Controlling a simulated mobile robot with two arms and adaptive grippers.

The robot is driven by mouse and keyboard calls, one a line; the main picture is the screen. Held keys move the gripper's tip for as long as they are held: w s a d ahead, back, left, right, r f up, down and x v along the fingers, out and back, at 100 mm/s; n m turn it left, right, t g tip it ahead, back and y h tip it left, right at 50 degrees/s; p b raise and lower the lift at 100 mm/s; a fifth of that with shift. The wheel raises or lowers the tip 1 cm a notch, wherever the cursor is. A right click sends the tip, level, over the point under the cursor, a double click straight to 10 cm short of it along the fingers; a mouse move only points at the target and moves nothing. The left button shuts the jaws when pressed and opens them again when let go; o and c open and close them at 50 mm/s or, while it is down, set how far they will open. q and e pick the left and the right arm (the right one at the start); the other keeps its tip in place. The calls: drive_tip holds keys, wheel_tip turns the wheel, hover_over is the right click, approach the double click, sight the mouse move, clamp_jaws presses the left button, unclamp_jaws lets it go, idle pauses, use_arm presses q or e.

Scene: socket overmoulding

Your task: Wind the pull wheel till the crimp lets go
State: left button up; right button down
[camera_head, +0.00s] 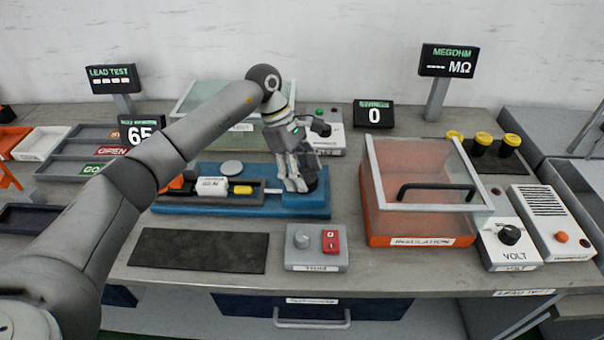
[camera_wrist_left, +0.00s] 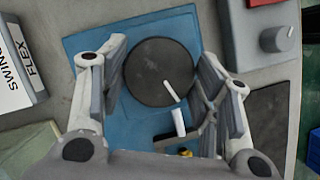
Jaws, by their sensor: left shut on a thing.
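The pull wheel (camera_wrist_left: 150,72) is a dark round disc with a white mark, on the blue pull rig (camera_head: 240,209). In the head view, part of the wheel (camera_head: 318,186) shows beside my left fingers, which hide the rest. My left gripper (camera_head: 297,185) points down over the rig's right end. In the left wrist view, the fingers of my left gripper (camera_wrist_left: 163,58) stand on either side of the wheel, shut on it. A yellow piece (camera_head: 243,190) lies in the rig's channel beside a white labelled block (camera_head: 212,185). The crimp itself I cannot make out. My right gripper is not in view.
A display (camera_head: 140,130) reads 65; another (camera_head: 374,115) reads 0. A grey control box (camera_head: 316,262) with a knob and red switch stands in front of the rig. An orange glass-lidded box (camera_head: 418,240) stands to the right. A dark mat (camera_head: 198,250) lies clear.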

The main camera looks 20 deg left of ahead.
use_arm(q)
drive_tip(key=o, duration=1)
drive_tip(key=shift+c, duration=0.2)
drive_tip(key=shift+o, duration=0.3)
drive_tip(key=v, duration=1.2)
drive_tip(key=shift+r, duration=0.15)
